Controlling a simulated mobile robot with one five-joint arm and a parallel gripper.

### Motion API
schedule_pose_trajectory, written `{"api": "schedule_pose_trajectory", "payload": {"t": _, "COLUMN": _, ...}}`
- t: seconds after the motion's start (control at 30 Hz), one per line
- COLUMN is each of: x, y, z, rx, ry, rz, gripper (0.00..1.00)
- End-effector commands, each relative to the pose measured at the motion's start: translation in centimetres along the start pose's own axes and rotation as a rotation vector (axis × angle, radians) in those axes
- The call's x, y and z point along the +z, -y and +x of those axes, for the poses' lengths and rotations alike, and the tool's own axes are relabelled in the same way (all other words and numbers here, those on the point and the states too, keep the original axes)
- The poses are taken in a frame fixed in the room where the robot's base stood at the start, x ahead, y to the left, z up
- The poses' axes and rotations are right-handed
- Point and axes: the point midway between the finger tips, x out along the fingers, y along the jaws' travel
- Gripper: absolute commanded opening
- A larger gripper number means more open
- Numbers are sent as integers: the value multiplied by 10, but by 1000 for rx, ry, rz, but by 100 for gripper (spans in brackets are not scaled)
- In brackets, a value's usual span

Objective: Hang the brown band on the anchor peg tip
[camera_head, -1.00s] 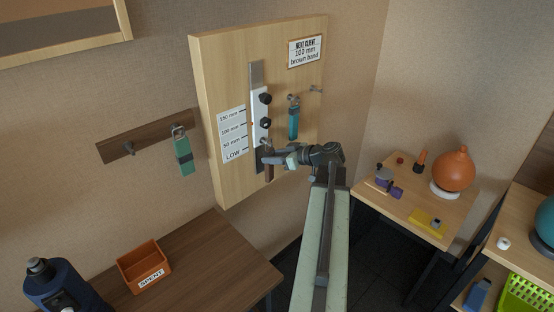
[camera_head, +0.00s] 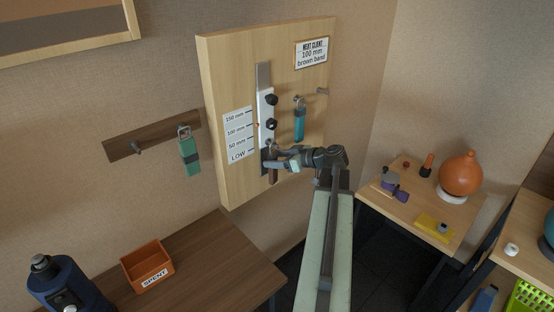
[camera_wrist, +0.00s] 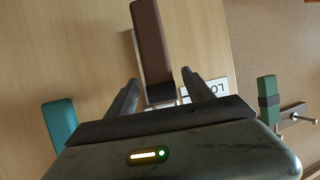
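The brown band (camera_head: 273,175) hangs low on the wooden tower board, below the sliding carriage (camera_head: 266,104). My gripper (camera_head: 270,160) is at its upper part. In the wrist view the brown band (camera_wrist: 152,45) runs between my two fingers (camera_wrist: 158,92), which stand apart with gaps on both sides, so the gripper is open around it. The band's dark end is partly hidden by my gripper body. A bare metal peg (camera_head: 322,91) sticks out at the board's right side; I cannot tell if it is the anchor peg. A teal band (camera_head: 299,124) hangs on another peg.
A green band (camera_head: 189,156) hangs on a dark wall rack (camera_head: 166,132) with one bare peg (camera_head: 136,148). An orange SPENT bin (camera_head: 147,266) stands on the left table. A right table (camera_head: 405,222) holds an orange ball-shaped thing (camera_head: 460,171) and small items.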

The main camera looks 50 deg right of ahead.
Motion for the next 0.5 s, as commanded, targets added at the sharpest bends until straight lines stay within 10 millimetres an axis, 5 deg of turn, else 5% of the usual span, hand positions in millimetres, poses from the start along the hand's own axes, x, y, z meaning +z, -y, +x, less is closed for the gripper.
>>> {"api": "schedule_pose_trajectory", "payload": {"t": 0.3, "x": 0, "y": 0, "z": -3, "rx": 1, "ry": 0, "rz": 0, "gripper": 61}}
{"api": "schedule_pose_trajectory", "payload": {"t": 0.5, "x": -3, "y": 0, "z": -38, "rx": 3, "ry": 0, "rz": 1, "gripper": 61}}
